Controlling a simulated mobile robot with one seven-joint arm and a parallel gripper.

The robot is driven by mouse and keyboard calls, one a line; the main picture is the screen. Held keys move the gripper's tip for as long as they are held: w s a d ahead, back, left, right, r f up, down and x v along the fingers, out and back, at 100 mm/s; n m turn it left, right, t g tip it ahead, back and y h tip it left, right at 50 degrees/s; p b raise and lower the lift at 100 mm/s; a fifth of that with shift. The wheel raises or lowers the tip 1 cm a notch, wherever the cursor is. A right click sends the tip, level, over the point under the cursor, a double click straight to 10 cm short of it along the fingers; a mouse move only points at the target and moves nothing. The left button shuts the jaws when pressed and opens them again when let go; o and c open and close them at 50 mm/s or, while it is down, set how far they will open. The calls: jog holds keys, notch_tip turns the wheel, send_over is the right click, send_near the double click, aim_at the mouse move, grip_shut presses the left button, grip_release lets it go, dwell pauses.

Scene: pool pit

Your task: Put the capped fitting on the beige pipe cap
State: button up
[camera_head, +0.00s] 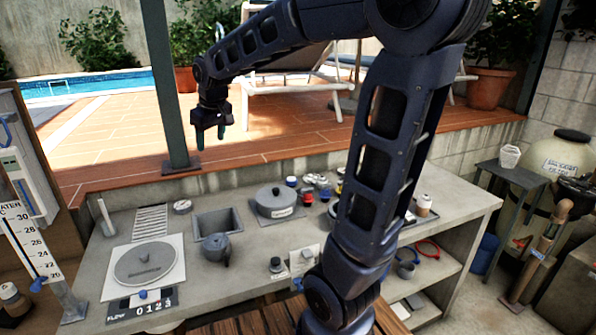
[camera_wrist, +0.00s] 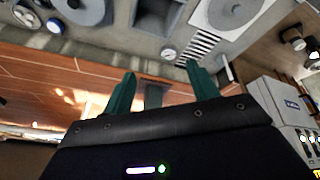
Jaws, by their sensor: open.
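My gripper (camera_head: 211,132) hangs in the air above and behind the bench's back edge, its fingers pointing down. Its two green fingers are apart with nothing between them in the wrist view (camera_wrist: 162,88). I cannot pick out the capped fitting or the beige pipe cap for certain. A grey pot-like piece with a spout (camera_head: 215,248) stands in front of the square basin. A small white jar with a brown top (camera_head: 424,205) stands at the bench's right end. Small dark and grey pieces (camera_head: 277,265) sit near the front edge. My arm hides part of the bench.
The grey bench (camera_head: 95,265) carries a round disc on a white plate (camera_head: 178,272), a square basin (camera_head: 196,226), a lidded round pot (camera_head: 277,205) and several small coloured pieces. A green post (camera_head: 165,90) stands left of my gripper. A grey side table (camera_head: 515,170) is at right.

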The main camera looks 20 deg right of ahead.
jog(key=s+d+f+m, duration=0.2)
jog(key=s+d+m, duration=0.1)
jog(key=s+d, duration=0.6)
jog(key=s+d+f+m+h, duration=0.1)
jog(key=s+d+f+m, duration=0.2)
jog(key=s+d, duration=0.7)
jog(key=shift+s+f+m, duration=0.15)
jog(key=shift+s+m, duration=0.15)
jog(key=shift+s, duration=0.1)
